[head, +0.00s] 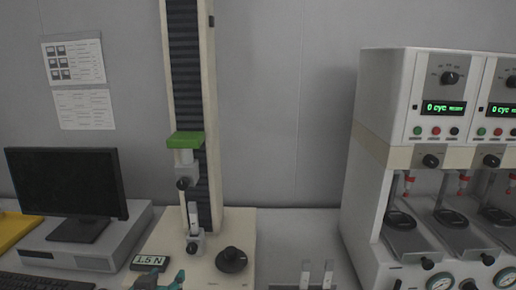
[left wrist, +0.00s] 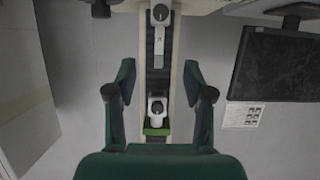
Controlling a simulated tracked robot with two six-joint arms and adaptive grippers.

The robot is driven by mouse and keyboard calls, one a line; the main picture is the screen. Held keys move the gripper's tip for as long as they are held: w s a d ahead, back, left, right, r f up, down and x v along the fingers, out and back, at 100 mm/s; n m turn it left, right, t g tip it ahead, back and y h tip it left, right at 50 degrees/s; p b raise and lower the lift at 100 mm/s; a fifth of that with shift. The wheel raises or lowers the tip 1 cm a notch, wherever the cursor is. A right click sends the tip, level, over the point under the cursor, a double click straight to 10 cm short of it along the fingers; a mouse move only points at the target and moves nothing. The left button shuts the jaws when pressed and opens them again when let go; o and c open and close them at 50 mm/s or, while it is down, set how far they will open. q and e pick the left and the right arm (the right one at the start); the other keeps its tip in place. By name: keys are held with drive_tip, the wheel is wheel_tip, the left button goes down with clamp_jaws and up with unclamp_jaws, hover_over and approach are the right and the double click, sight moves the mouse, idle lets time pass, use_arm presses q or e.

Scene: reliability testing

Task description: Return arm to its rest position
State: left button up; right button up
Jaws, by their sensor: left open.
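My left gripper (head: 171,281) shows only as teal fingertips at the bottom edge of the head view, in front of the tester's base. In the left wrist view its two dark green fingers (left wrist: 158,82) stand wide apart with nothing between them touching. The tall test stand (head: 208,100) lies beyond them, apart from the fingers; this view shows it upside down. The stand has a green-topped crosshead (head: 185,140), an upper clamp and a lower clamp (head: 195,243) with a pale strip upright in it. My right gripper is in neither view.
A "1.5 N" display (head: 149,263) and a black knob (head: 231,260) sit on the stand's base. A monitor (head: 67,183) and keyboard (head: 45,282) are at left. A white cycle tester (head: 372,150) stands at right. Two pale pieces (head: 305,275) stand upright in a low holder at front.

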use_arm(q)
drive_tip(key=s+f+g, duration=0.3)
drive_tip(key=f, duration=0.8)
drive_tip(key=s+f+g, duration=0.3)
drive_tip(key=f, duration=0.9)
drive_tip(key=s+d+f+n+g+h, duration=0.1)
drive_tip(key=s+d+f+g+h, duration=0.1)
drive_tip(key=s+f, duration=0.5)
drive_tip(key=s+d+f+n+g+h, duration=0.1)
drive_tip(key=s+d+f+g, duration=0.4)
drive_tip(key=s, duration=0.7)
wheel_tip(320, 180, down, 2)
drive_tip(key=shift+s+d+n+h, duration=0.2)
drive_tip(key=shift+d+n+h, duration=0.1)
drive_tip(key=shift+h, duration=0.1)
